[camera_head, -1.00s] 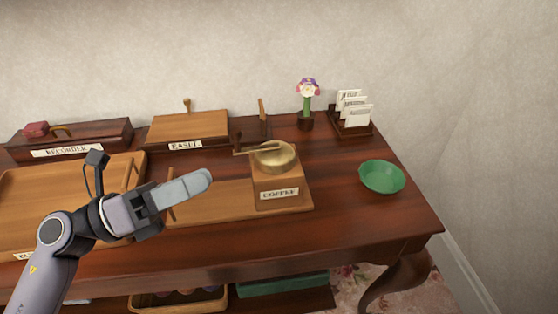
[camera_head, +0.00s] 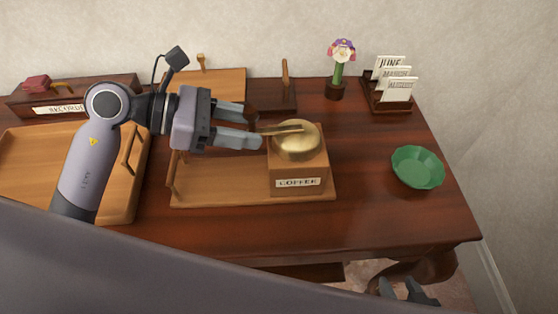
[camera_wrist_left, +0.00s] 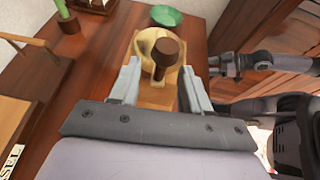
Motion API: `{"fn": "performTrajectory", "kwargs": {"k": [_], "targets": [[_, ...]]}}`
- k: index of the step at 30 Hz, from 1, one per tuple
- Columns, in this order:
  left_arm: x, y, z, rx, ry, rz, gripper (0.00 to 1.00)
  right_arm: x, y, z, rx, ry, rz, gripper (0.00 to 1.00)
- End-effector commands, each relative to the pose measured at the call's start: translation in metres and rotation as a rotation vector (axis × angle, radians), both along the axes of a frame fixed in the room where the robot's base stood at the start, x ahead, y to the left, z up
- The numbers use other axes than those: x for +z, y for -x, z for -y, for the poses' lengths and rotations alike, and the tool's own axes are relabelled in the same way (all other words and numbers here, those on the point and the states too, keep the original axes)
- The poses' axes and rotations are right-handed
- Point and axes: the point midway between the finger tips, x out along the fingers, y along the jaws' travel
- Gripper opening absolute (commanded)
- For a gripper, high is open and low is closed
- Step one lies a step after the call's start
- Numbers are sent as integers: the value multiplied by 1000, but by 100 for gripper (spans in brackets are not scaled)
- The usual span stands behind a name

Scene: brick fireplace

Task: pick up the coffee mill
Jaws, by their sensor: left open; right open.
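The coffee mill (camera_head: 298,172) is a wooden box labelled COFFEE with a brass dome and a crank. It stands upright at the right end of a wooden tray (camera_head: 215,197). My left gripper (camera_head: 252,127) is open at the mill's left, with its fingertips pointing right at the dome and crank. In the left wrist view the brass dome (camera_wrist_left: 148,40) and the crank's dark brown knob (camera_wrist_left: 166,51) show ahead of and between the left gripper's fingers (camera_wrist_left: 159,65); contact cannot be told. My right gripper (camera_head: 408,288) is open and empty, low beyond the table's front edge.
A green bowl (camera_head: 417,168) sits right of the mill. A flower vase (camera_head: 336,88) and a card holder (camera_head: 388,98) stand behind. Another wooden tray (camera_head: 60,190) lies at the left. My grey arm crosses the bottom. The tabletop (camera_head: 365,200) between mill and bowl is free.

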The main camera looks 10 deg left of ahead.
Motion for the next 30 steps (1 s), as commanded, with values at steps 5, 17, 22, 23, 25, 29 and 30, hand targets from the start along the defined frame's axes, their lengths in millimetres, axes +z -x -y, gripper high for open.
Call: {"fn": "performTrajectory", "kwargs": {"k": [5, 17, 22, 23, 25, 29, 30], "targets": [[-8, -8, 21, -2, 5, -2, 47, 7, 0, 0, 0, 1, 0, 51], [-15, -13, 33, -1, 1, -1, 47, 9, 0, 1, -1, 1, 3, 51], [-15, -13, 32, -1, 1, -1, 0, 9, -1, 1, -2, 0, 4, 51], [-15, -13, 32, -1, 1, -1, 0, 9, -1, 1, -2, 0, 4, 51], [-15, -13, 32, -1, 1, -1, 0, 9, -1, 1, -2, 0, 5, 51], [-15, -12, 32, 0, 1, -1, 0, 9, -1, 1, -2, 0, 5, 51], [-15, -12, 32, 0, 1, -1, 0, 9, -1, 1, -2, 0, 5, 51]]}}
